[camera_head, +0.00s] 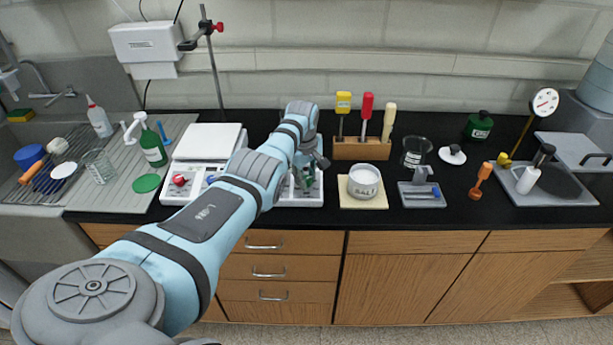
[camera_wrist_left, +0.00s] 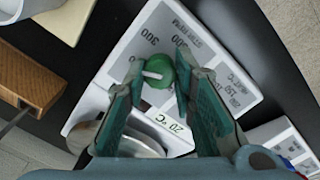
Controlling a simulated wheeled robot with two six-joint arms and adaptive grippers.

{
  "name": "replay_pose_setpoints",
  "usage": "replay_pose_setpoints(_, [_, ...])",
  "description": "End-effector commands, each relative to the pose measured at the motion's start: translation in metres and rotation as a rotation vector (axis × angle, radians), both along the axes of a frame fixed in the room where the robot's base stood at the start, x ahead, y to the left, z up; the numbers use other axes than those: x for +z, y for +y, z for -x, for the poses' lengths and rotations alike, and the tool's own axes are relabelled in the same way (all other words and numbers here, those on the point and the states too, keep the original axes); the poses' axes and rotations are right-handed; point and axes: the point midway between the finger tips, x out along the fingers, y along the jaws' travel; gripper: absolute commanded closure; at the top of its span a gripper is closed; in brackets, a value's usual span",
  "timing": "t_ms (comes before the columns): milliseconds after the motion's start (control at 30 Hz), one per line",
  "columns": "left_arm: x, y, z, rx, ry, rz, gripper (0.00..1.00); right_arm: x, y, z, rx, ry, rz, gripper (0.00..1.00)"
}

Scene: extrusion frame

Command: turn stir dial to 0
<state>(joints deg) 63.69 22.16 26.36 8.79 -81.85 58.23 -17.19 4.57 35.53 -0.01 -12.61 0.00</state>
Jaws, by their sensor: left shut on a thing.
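A green dial (camera_wrist_left: 157,73) with a white pointer line sits on the white front panel (camera_wrist_left: 222,62) of a hotplate in the left wrist view. Numbers such as 300 are printed around it, and a small green display (camera_wrist_left: 172,124) reads about 20 °C. My left gripper (camera_wrist_left: 160,70) is shut on the green dial, with one teal finger on each side. In the head view my left gripper (camera_head: 305,177) is over the front panel (camera_head: 283,196), and the wrist and fingers mostly hide the dial. My right gripper is not in view.
A second white device (camera_head: 207,143) with a red knob (camera_head: 180,180) stands to the left. The black counter's front edge is clear.

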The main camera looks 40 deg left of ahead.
Motion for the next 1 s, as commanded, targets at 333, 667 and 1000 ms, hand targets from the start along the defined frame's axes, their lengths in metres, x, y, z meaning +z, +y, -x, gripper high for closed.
replay_pose_setpoints(333, [0.0017,0.0012,-0.0011,0.082,-0.016,0.011,1.0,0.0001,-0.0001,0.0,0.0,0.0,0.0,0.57])
replay_pose_setpoints(667, [0.0018,0.0012,-0.0011,0.086,-0.017,0.012,1.0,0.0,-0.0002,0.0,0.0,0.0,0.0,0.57])
replay_pose_setpoints(1000, [0.0008,0.0005,-0.0005,0.085,-0.013,0.013,0.56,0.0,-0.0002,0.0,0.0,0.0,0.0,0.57])
